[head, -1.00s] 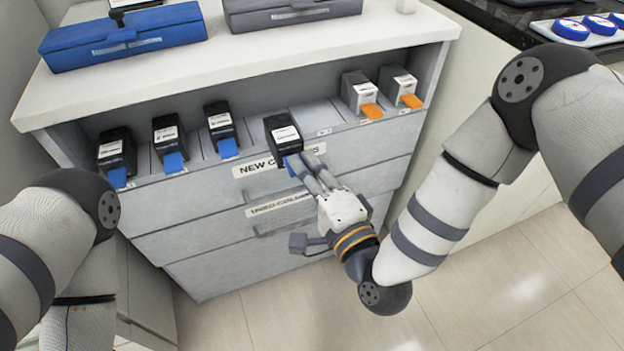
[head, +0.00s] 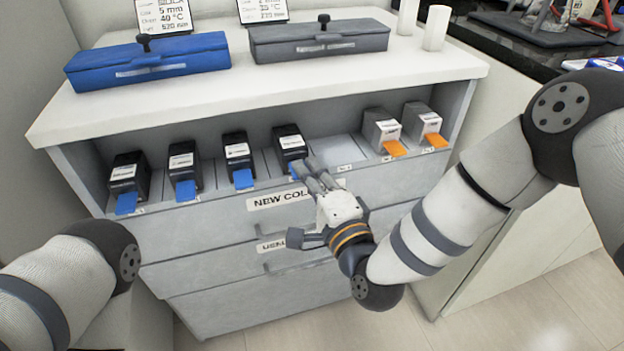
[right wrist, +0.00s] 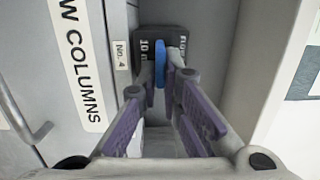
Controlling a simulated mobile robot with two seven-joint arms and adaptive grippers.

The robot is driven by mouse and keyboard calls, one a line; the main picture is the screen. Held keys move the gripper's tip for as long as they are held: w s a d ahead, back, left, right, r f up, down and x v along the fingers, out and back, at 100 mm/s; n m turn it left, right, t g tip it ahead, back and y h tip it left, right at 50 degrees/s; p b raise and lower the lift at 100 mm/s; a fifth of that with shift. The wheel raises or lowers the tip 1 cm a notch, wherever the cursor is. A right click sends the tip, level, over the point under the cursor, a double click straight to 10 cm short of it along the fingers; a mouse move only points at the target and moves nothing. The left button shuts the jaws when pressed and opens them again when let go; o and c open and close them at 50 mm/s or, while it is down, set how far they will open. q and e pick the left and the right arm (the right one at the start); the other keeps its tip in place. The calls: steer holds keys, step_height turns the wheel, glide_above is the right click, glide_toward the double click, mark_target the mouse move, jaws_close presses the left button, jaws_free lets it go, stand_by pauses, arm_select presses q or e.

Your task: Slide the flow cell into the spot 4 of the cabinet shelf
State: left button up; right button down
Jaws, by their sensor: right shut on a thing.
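The flow cell (head: 289,146) is a black box with a white label and a blue tab. In the head view it sits in the cabinet shelf (head: 352,165), fourth from the left, in line with the black boxes beside it. My right gripper (head: 309,174) is at its front, shut on its blue tab. The right wrist view also shows the flow cell (right wrist: 160,42) with the tab (right wrist: 174,76) between the fingertips, next to a "No. 4" label (right wrist: 121,54). Of my left arm only a link shows; its gripper is out of view.
Several black boxes with blue tabs (head: 184,170) fill the shelf to the left. Two grey boxes with orange tabs (head: 381,130) stand at the right, with an empty space between. Blue (head: 150,62) and grey (head: 320,42) cases lie on the cabinet top.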

steer(key=c, duration=1.7)
jaws_free()
steer(key=shift+f, duration=0.1)
